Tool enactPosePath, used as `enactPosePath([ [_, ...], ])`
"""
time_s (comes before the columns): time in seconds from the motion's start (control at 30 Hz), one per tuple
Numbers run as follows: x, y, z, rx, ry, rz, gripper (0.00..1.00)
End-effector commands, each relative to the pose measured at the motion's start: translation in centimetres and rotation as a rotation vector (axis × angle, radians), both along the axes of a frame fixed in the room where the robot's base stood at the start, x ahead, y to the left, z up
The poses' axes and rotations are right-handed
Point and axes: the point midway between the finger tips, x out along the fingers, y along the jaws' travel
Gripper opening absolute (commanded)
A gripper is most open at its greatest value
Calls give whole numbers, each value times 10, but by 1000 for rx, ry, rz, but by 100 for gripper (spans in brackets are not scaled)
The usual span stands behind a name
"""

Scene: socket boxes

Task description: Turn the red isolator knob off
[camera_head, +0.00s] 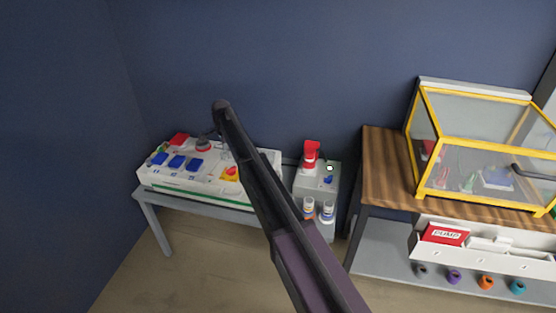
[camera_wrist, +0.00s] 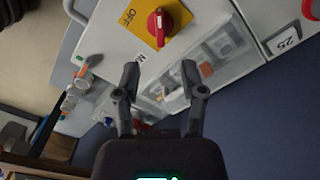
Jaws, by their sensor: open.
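The red isolator knob (camera_wrist: 160,22) sits on a yellow plate (camera_wrist: 176,14) at the top of the wrist view. The plate is on a white panel (camera_wrist: 108,32), and the word OFF is printed left of the knob. My gripper (camera_wrist: 160,73) is open and empty. Its fingertips show below the knob in the picture, with the knob's line running between them, and they appear apart from it. In the head view the yellow plate (camera_head: 230,175) shows on the white socket box (camera_head: 212,186), partly behind my arm. My gripper is not clearly visible there.
Blue and red socket covers (camera_head: 176,161) are on the same box. A grey unit (camera_head: 318,180) with a red part stands to the right, with small bottles (camera_head: 327,211) in front. Further right is a wooden table (camera_head: 385,175) with a yellow-framed clear case (camera_head: 480,145).

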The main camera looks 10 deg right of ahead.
Motion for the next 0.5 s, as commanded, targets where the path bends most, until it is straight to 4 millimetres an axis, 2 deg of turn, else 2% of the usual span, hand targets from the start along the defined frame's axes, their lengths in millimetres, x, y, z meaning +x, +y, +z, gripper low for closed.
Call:
enactPosePath([
  [0.03,0,0,9,0,0,0,53],
  [0.4,0,0,40,0,0,0,53],
  [0.5,-13,-13,38,0,0,29,53],
])
